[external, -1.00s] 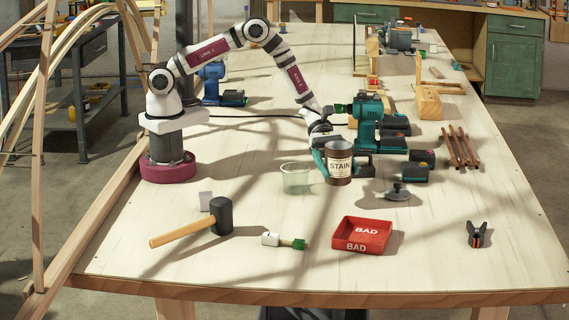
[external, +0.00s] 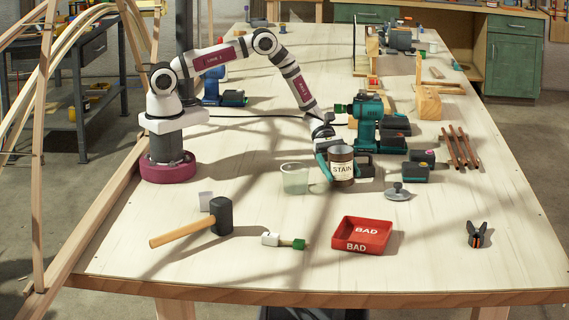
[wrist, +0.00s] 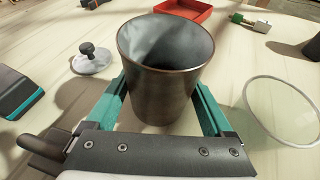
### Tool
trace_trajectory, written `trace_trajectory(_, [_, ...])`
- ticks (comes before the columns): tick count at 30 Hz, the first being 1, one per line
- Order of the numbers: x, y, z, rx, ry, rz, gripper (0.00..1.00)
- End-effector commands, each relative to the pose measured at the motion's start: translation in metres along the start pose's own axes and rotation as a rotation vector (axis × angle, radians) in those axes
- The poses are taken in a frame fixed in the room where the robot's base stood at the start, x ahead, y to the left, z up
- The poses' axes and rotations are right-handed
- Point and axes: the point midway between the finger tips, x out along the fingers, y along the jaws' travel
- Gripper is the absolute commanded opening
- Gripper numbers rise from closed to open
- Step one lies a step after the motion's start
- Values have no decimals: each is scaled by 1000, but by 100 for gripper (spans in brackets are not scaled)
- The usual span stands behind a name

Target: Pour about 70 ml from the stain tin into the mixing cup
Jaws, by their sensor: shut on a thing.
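The stain tin (external: 342,170) is a dark brown can with a cream STAIN label. My gripper (external: 326,166) is shut on it, with teal fingers on either side of its wall in the wrist view (wrist: 160,95). The tin is open at the top and leans slightly at most; its inside is dark towards the bottom. I cannot tell whether its base touches the table. The mixing cup (external: 295,180) is clear, pale green and upright, just left of the tin and apart from it. In the wrist view the cup (wrist: 284,112) is at the right; no liquid shows in it.
A grey knobbed disc (external: 398,192) lies right of the tin. Teal power tools (external: 368,125) and batteries stand close behind and right. The table just before the cup is clear.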

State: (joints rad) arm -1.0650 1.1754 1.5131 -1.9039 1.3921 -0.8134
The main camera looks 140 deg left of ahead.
Motion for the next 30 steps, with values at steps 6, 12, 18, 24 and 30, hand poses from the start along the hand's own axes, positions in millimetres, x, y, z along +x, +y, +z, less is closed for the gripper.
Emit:
trace_trajectory(6, [-2, -4, 3, 95, -23, 41, 17])
trace_trajectory(12, [-5, -11, 5, 213, -52, 90, 17])
trace_trajectory(18, [-13, -16, 20, 324, -79, 137, 17])
trace_trajectory(24, [-22, -22, 39, 425, -104, 179, 17])
trace_trajectory(30, [-28, -30, 50, 565, -139, 237, 17])
